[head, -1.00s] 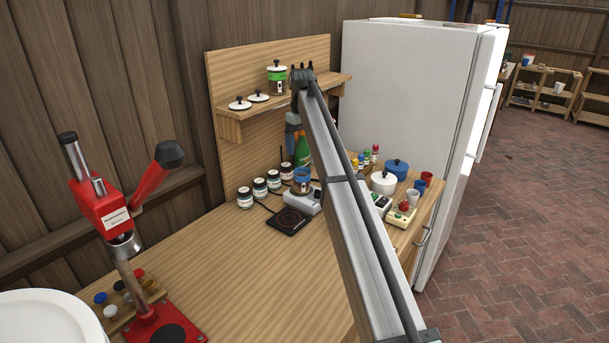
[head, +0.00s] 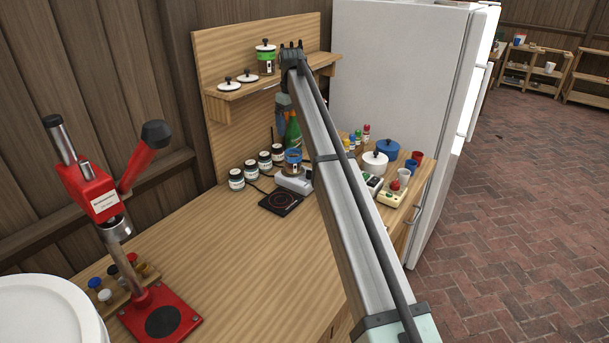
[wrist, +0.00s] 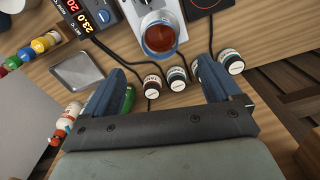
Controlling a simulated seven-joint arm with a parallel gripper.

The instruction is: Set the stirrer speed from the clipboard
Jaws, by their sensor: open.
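My gripper (wrist: 165,88) is open and empty in the wrist view, its two blue-grey fingers spread above the bench. A jar with a blue rim and red-brown contents (wrist: 160,34) stands on a pale grey device, likely the stirrer (wrist: 172,10), beyond the fingertips. In the head view the jar (head: 293,162) is on the device (head: 294,183), partly behind my arm. I cannot make out a clipboard in either view.
Several white-lidded jars (wrist: 176,80) stand just beyond the fingertips, with black cables among them. A black hot plate (head: 281,201) lies beside the device. A red lever press (head: 104,200) stands at the left. The bench middle (head: 225,250) is clear. A shelf (head: 230,90) overhangs the back.

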